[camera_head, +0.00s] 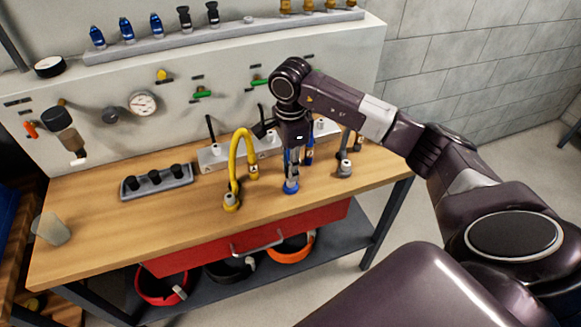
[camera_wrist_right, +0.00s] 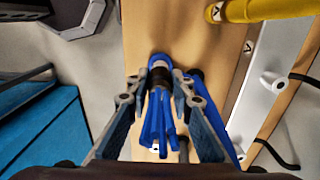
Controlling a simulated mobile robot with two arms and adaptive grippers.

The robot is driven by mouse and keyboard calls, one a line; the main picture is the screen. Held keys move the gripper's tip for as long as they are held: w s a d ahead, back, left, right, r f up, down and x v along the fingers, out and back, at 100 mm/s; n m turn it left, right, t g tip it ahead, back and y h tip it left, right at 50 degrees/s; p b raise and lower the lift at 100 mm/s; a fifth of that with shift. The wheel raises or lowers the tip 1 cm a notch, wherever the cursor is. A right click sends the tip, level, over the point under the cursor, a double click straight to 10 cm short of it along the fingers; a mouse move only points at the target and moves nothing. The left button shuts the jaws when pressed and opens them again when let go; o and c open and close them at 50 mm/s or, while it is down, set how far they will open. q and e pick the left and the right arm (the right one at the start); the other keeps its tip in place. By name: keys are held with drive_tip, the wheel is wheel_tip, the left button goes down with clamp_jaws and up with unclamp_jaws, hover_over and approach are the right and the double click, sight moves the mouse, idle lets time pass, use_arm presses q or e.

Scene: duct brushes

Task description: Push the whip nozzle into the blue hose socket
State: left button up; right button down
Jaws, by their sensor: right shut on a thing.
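My right gripper (camera_head: 293,152) points down over the front of the bench. In the right wrist view, its fingers (camera_wrist_right: 159,88) are closed around the dark body of the whip nozzle (camera_wrist_right: 158,80), whose blue strands (camera_wrist_right: 155,125) trail back between the fingers. The blue hose socket (camera_head: 291,187) stands on the bench top straight below the gripper. In the wrist view the socket (camera_wrist_right: 159,60) lies at the nozzle's far end, in line with it. They look touching or very close; I cannot tell how deep the nozzle sits. My left gripper is not in view.
A yellow hose (camera_head: 236,160) arches up left of the gripper. A grey hose end (camera_head: 345,167) stands to the right. A white rack (camera_head: 215,155) is behind, and a grey tray with black pieces (camera_head: 157,182) is further left.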

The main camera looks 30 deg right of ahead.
drive_tip(key=shift+f+b, duration=0.45)
drive_tip(key=shift+f, duration=0.05)
idle(0.4)
drive_tip(key=c, duration=1.6)
unclamp_jaws()
drive_tip(key=shift+r, duration=0.1)
wheel_tip(320, 180, up, 12)
drive_tip(key=shift+f, duration=0.1)
